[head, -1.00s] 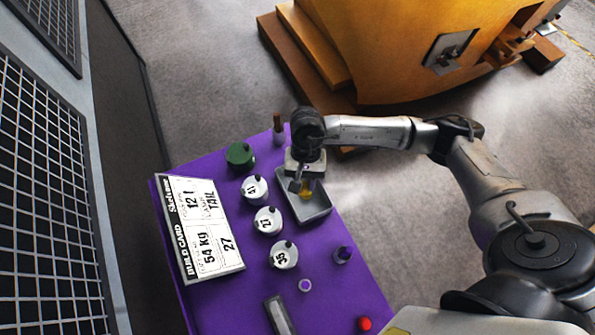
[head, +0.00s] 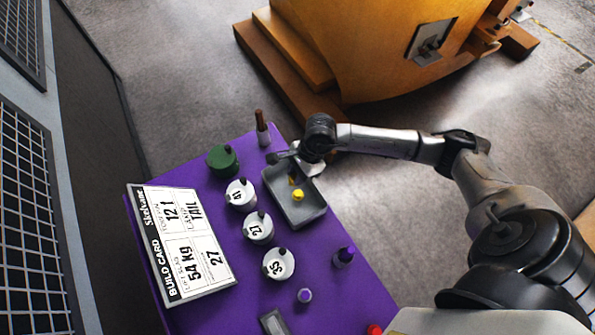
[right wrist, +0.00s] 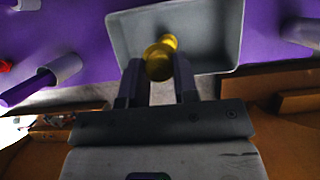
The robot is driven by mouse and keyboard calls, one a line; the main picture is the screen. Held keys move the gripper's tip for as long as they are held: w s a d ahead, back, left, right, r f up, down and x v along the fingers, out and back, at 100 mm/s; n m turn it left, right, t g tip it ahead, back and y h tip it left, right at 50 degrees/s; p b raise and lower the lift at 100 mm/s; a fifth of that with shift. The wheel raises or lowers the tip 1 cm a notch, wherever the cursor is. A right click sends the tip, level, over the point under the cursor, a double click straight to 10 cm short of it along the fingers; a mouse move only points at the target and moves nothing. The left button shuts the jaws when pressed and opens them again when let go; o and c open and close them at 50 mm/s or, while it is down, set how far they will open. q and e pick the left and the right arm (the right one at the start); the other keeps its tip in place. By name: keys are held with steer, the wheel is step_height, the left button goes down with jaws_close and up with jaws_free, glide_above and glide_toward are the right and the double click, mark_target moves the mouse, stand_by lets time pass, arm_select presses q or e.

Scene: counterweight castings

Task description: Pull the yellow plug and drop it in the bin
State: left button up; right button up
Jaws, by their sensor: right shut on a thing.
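The yellow plug (head: 298,195) shows against the inside of the grey tray (head: 318,216), the only bin-like container in view. In the right wrist view, the yellow plug (right wrist: 160,58) sits between the two fingertips of my right gripper (right wrist: 158,85), which is shut on it, with the grey tray (right wrist: 120,35) behind. In the head view, my right gripper (head: 296,172) is at the tray's far end, its fingers hard to make out. I cannot tell whether the plug touches the tray floor. My left gripper is not in view.
A red item (head: 375,329) is at the near edge. A large orange casting (head: 350,50) stands beyond.

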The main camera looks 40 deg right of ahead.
steer(key=shift+f+b, duration=0.85)
steer(key=shift+f, duration=1.1)
steer(key=o, duration=1)
steer(key=shift+d+r, duration=0.1)
steer(key=shift+r, duration=0.15)
steer(key=b+v, duration=0.1)
steer(key=v, duration=1.2)
steer(key=shift+r+b, duration=0.15)
steer(key=shift+b, duration=0.25)
